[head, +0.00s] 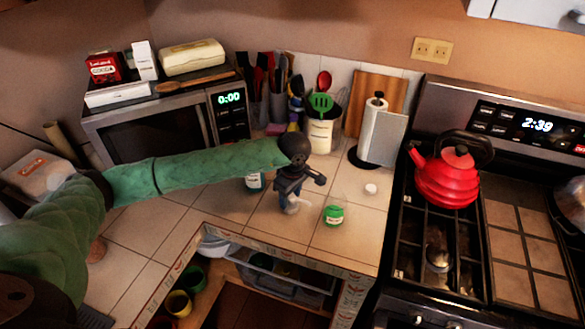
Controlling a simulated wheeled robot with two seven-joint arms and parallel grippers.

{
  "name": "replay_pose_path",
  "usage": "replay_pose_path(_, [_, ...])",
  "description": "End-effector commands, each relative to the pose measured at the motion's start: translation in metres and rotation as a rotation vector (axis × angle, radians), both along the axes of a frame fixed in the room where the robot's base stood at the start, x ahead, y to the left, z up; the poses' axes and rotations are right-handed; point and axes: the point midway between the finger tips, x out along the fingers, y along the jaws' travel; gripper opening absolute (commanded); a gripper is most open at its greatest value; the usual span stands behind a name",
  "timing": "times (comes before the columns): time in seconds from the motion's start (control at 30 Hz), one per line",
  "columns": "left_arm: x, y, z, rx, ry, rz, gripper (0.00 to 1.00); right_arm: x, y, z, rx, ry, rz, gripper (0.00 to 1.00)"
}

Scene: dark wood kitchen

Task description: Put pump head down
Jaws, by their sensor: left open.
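My left gripper (290,203) reaches in on a green-sleeved arm and points down at the tiled counter (240,222). It is open. A small white thing (292,207), which looks like the pump head, sits at its fingertips, low at the counter; the gripper partly hides it, and I cannot tell whether the fingers touch it. A clear container with green contents and a label (334,215) stands just to the right. A small white round piece (371,188), perhaps a cap, lies farther right. My right gripper is not in view.
A bottle (255,182) stands behind left, partly hidden by my arm. Behind are utensil holders (321,133), a paper towel roll (373,132) and a microwave (160,122). The stove with a red kettle (447,177) is right. The counter's front edge drops to open shelves.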

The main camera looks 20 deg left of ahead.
Motion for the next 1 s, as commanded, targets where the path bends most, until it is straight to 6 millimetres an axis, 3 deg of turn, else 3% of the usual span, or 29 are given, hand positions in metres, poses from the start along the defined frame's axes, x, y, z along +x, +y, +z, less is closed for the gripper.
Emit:
replay_pose_path(0.27, [0.001,0.0,0.008,0.0,-0.002,0.0,0.5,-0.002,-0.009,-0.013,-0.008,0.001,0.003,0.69])
replay_pose_path(0.53, [0.0,-0.002,0.024,0.0,-0.002,0.0,0.5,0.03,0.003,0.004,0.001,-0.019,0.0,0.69])
replay_pose_path(0.67, [0.0,-0.002,0.034,-0.001,-0.003,0.001,0.5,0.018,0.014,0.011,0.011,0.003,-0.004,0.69])
replay_pose_path(1.0, [-0.001,-0.005,0.072,0.0,-0.004,0.0,0.5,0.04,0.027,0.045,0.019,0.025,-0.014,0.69])
